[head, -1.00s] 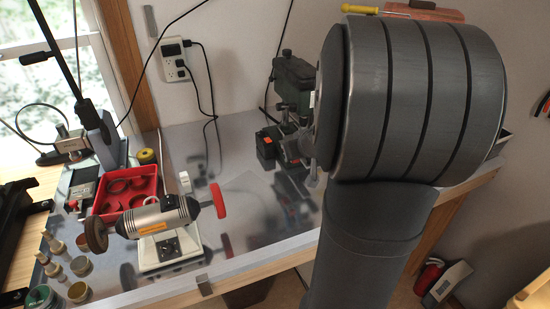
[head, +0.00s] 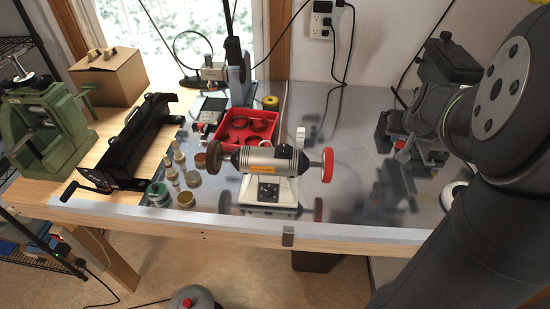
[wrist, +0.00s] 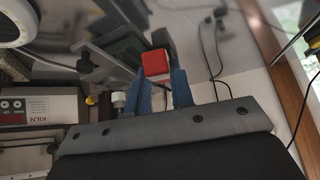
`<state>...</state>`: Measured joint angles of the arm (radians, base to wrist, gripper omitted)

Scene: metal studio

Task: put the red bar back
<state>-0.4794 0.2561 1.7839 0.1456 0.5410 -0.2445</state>
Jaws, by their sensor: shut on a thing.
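My gripper (wrist: 163,92) shows in the wrist view as two blue fingers with a narrow gap between them. A red block, apparently the red bar (wrist: 155,63), shows at the fingertips, and the gripper is shut on it. Its far end and the exact contact are hard to make out. In the head view my gripper is at the right, above the metal bench top, partly hidden by my arm. A small red patch (head: 400,144) shows beside it, probably the same bar.
A bench grinder (head: 268,162) with a brown and a red wheel stands mid-bench. Behind it is a red tray (head: 248,144) holding rings. Small jars (head: 185,199) stand to the left. A dark green machine (head: 450,62) stands behind my gripper. Bare metal lies right of the grinder.

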